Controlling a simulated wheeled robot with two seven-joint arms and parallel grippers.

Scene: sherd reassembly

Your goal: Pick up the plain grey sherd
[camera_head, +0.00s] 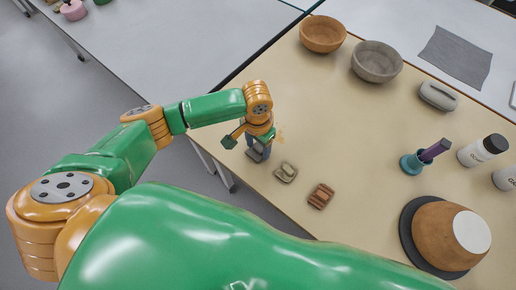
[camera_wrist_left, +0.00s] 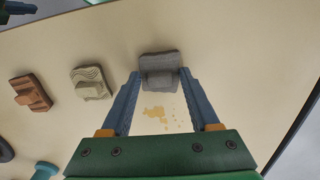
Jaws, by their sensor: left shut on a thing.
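The plain grey sherd (camera_wrist_left: 160,68) has a raised block on top and sits between the two blue fingers of my left gripper (camera_wrist_left: 158,76) in the left wrist view. The fingers close on the block from both sides. In the head view my left gripper (camera_head: 257,149) points down near the table's left edge, with the grey sherd (camera_head: 253,155) partly hidden by it. I cannot tell whether the sherd is clear of the table. My right gripper is out of view.
A wavy-grooved sherd (camera_head: 286,172) and a reddish striped sherd (camera_head: 321,196) lie beside it. An orange-brown bowl (camera_head: 322,34) and a grey bowl (camera_head: 377,61) stand at the back. The table's middle is clear.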

